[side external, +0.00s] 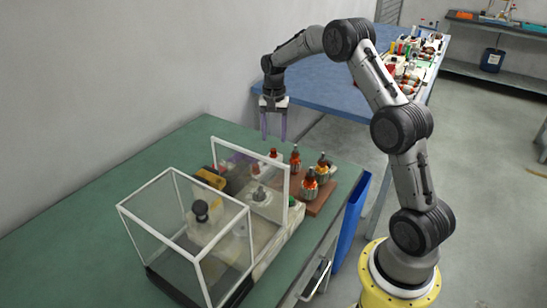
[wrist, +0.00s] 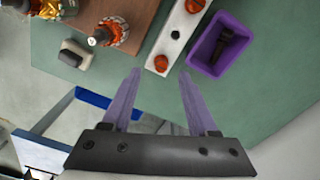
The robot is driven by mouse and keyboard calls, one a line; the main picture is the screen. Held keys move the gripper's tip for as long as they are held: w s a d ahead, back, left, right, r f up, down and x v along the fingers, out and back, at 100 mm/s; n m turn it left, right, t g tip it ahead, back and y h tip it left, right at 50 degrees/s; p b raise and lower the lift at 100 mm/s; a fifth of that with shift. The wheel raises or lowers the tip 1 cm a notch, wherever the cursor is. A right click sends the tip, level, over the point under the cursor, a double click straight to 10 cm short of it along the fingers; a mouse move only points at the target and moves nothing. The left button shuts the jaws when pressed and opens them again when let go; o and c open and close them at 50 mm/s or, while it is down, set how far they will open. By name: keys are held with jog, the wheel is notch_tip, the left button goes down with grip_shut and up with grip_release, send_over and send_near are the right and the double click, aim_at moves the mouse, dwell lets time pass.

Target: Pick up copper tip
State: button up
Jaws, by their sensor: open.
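My gripper (side external: 274,136) hangs pointing down above the far end of the green table, open and empty. In the wrist view its two purple fingers (wrist: 160,74) are spread apart. Between and beyond the fingertips lies a pale bar (wrist: 176,36) with a copper-orange round piece (wrist: 161,63) near its end and another copper-orange piece (wrist: 195,5) farther along. I cannot tell for sure which piece is the copper tip. A purple bin (wrist: 194,58) right of the bar holds a dark item (wrist: 224,43).
Several copper-wound armatures (side external: 310,184) stand on a brown board (side external: 322,203); one armature (wrist: 108,33) shows in the wrist view. A white-framed clear enclosure (side external: 190,222) with a machine stands nearer on the green table (side external: 60,232). A blue table (side external: 318,89) is behind.

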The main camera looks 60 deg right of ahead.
aim_at(274, 149)
jog(key=shift+w+d+f, duration=0.15)
jog(key=shift+f, duration=1.25)
jog(key=shift+w+d+f, duration=0.1)
jog(key=shift+d+f, duration=0.05)
jog(key=shift+f, duration=1.25)
grip_shut()
